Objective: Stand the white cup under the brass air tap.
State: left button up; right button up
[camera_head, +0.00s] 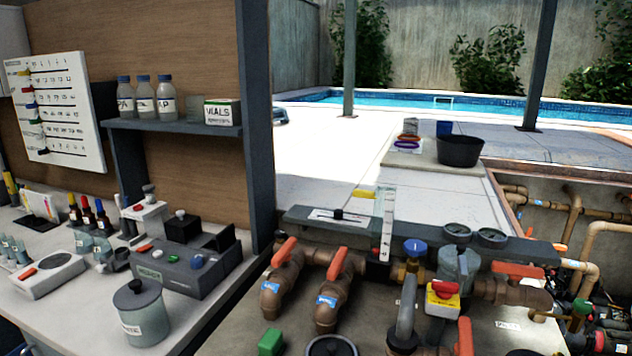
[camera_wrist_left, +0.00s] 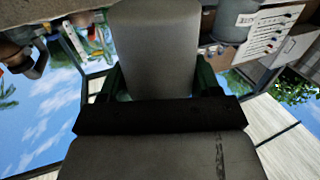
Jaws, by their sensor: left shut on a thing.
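In the left wrist view my left gripper (camera_wrist_left: 157,82) is shut on a pale tapering thing (camera_wrist_left: 158,40), which looks like the white cup. Its dark green fingers stand on either side of it. The cup's mouth and inside cannot be made out.
Orange-handled valves (camera_head: 335,285) stand left of the tap. A grey valve body (camera_head: 456,268) with a red-and-yellow knob (camera_head: 443,297) is close on its right. A lidded jar (camera_head: 142,312) stands on the crowded left bench.

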pick_arm(q)
jog(key=shift+s+a+f, duration=0.15)
jog(key=shift+s, duration=0.25)
jog(key=shift+w, duration=0.1)
jog(key=w+d+r+m+h+b, duration=0.1)
jog(key=w+d+r+h+b, duration=0.1)
jog(key=w+d+r, duration=0.9)
jog(key=w+r, duration=0.3)
jog(key=w, duration=0.1)
jog(key=shift+w+d+r+m+h, duration=0.3)
jog(key=shift+w+d+r, duration=0.05)
jog(key=shift+d, duration=0.05)
